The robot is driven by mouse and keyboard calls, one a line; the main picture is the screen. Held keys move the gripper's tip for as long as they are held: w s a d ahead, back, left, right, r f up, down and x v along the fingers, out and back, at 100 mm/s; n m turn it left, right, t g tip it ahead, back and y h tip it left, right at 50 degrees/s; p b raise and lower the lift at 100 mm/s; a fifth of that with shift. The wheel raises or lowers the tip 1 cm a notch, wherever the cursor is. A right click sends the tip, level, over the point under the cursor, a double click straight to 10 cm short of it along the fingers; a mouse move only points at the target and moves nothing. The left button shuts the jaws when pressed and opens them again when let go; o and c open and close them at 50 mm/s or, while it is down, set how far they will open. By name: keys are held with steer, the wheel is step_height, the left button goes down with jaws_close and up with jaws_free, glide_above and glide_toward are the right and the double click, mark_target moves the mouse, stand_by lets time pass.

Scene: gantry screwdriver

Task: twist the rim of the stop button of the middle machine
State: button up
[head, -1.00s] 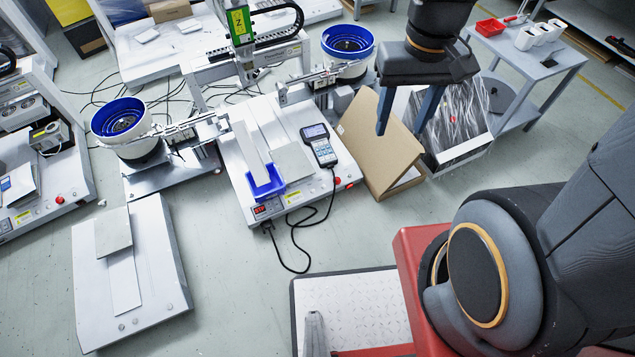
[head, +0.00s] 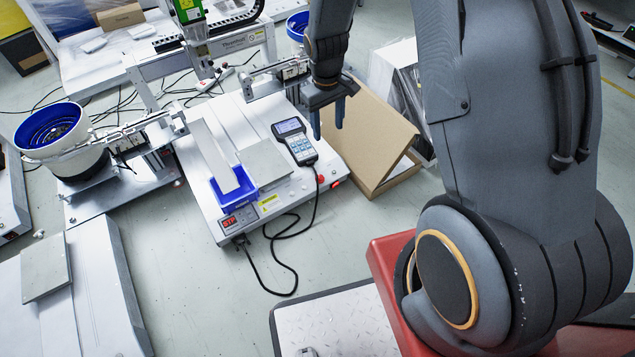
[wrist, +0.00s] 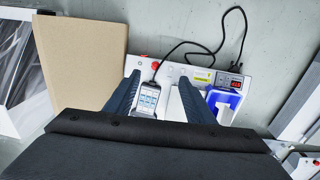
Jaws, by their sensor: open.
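The middle machine (head: 262,190) is a white bench unit with a blue tray, a grey plate and a red display at its front. Its red stop button (head: 321,179) is at the front right corner, and it also shows in the wrist view (wrist: 155,66). My gripper (head: 328,122) is open and empty, fingers pointing down, above the machine's right side. In the wrist view the two dark fingers (wrist: 160,78) reach toward the front edge, with the button just beyond the left fingertip. The gripper looks apart from the button; the exact height is unclear.
A handheld controller (head: 295,142) lies on the machine beside the button, with its black cable (head: 290,250) running past the front edge. A brown cardboard box (head: 375,140) leans at the right. Another white machine (head: 75,290) stands at the lower left.

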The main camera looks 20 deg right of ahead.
steer(key=n+b, duration=0.2)
steer(key=b, duration=0.8)
glide_toward(320, 177)
steer(key=shift+s+a+f, duration=0.1)
steer(key=shift+a+f, duration=0.05)
steer(key=shift+f, duration=0.05)
steer(key=f+b, duration=0.1)
steer(key=f, duration=0.1)
steer(key=f+b, duration=0.1)
steer(key=f, duration=0.5)
steer(key=shift+d+b, duration=0.25)
steer(key=shift+b, duration=0.15)
steer(key=c, duration=1.1)
